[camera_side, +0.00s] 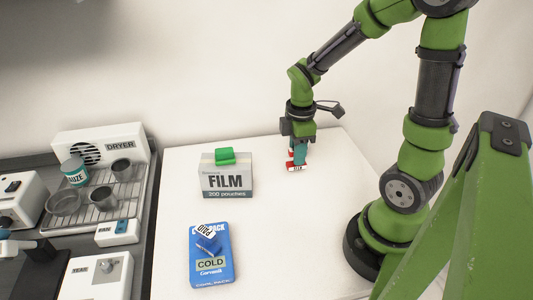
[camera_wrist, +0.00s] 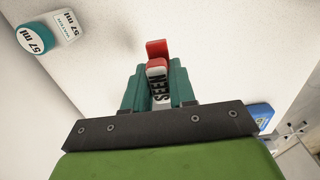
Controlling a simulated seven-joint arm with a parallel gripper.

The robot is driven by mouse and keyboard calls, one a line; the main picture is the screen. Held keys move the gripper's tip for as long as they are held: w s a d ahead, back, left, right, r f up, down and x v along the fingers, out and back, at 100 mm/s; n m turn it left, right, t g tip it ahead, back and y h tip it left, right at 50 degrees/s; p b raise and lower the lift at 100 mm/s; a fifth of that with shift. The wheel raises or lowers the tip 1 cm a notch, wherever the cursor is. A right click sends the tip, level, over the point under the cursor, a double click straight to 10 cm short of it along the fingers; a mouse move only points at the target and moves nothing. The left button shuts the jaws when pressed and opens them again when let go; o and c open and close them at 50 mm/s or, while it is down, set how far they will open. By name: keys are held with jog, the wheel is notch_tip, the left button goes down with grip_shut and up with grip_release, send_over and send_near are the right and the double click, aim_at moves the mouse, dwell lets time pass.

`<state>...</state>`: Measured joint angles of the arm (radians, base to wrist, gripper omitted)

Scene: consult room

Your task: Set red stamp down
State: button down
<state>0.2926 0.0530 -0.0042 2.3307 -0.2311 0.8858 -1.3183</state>
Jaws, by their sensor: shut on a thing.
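The red stamp (camera_side: 296,168) is between the teal fingers of my gripper (camera_side: 298,152), near the back of the white table. Its white label with black letters faces the side camera. In the wrist view the red stamp (camera_wrist: 157,50) sticks out beyond the fingertips of my gripper (camera_wrist: 160,85), with black lettering on its pale face. The gripper is shut on it. The stamp is at or just above the white table top (camera_side: 290,235); I cannot tell whether it touches. The fingers hide part of the stamp.
A FILM box (camera_side: 227,180) with a green stamp (camera_side: 225,156) on top stands to the left. A blue COLD pack box (camera_side: 212,270) with a blue stamp (camera_side: 208,243) on it is nearer. The table's middle is clear.

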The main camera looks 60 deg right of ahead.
aim_at(296, 168)
jog(key=shift+f, duration=2.9)
jog(key=shift+f, duration=0.15)
jog(key=c, duration=0.9)
grip_release()
notch_tip(296, 168, up, 12)
jog(key=shift+r, duration=0.1)
jog(key=s+a+r+m+t, duration=0.1)
jog(key=a+r+m+t, duration=0.1)
jog(key=a+r+m, duration=0.1)
jog(key=s+a+r+m+t+y, duration=0.1)
jog(key=a+r+m+t, duration=0.1)
jog(key=a+r+m, duration=0.1)
jog(key=s+a+r+m+t+y, duration=0.1)
jog(key=a+r+m+t, duration=0.2)
jog(key=a+m, duration=0.2)
jog(key=shift+a+r+m, duration=0.2)
jog(key=shift+r+m, duration=0.1)
jog(key=shift+m, duration=0.7)
